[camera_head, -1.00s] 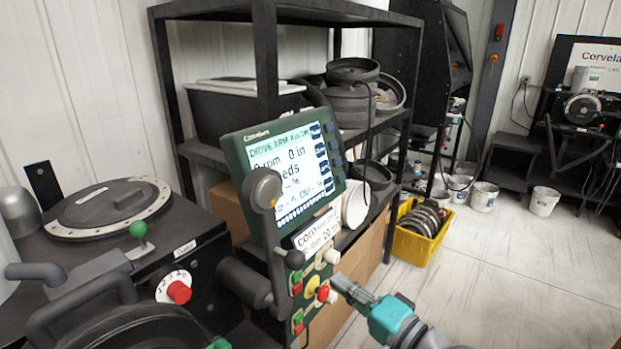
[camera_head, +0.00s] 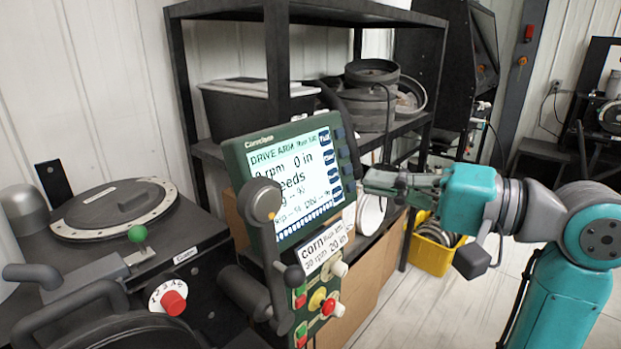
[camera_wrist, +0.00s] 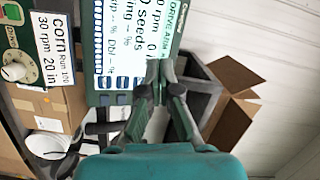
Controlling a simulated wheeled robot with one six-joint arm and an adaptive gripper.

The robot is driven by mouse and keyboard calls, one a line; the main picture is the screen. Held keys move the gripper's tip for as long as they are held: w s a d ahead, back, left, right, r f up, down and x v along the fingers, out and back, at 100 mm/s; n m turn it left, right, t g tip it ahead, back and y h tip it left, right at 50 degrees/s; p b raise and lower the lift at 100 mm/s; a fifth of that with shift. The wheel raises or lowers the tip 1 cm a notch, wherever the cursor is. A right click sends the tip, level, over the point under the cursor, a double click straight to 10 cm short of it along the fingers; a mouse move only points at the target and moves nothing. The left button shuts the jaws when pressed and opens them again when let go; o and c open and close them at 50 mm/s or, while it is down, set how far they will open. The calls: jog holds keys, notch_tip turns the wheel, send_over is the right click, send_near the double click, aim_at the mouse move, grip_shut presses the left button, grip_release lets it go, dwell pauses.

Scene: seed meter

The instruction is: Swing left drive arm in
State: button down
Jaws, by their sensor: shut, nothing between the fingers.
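A dark grey arm (camera_head: 276,255) with a round disc (camera_head: 260,200) at its top stands at the left edge of the green-framed display (camera_head: 292,185); I take it for the drive arm. A dark roller (camera_head: 243,297) sits to its left. The screen reads "DRIVE ARM", with 0 rpm and 0 in. My gripper (camera_head: 368,181) is shut and empty, to the right of the display's right edge. In the wrist view my gripper (camera_wrist: 166,78) overlaps the edge of the display (camera_wrist: 125,60); I cannot tell if it touches. The drive arm is not visible there.
Below the display is a panel of knobs and buttons (camera_head: 317,300) with a corn label (camera_head: 325,250). A dark shelf rack (camera_head: 275,90) stands behind. A machine with a round lid (camera_head: 115,207) and a red knob (camera_head: 173,303) is left.

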jog(key=shift+s+d+r, duration=0.2)
jog(key=shift+s+r, duration=0.1)
jog(key=shift+r, duration=0.35)
jog(key=w+a+f, duration=0.1)
jog(key=a, duration=1)
jog(key=shift+a+f, duration=0.25)
jog(key=shift+a, duration=0.1)
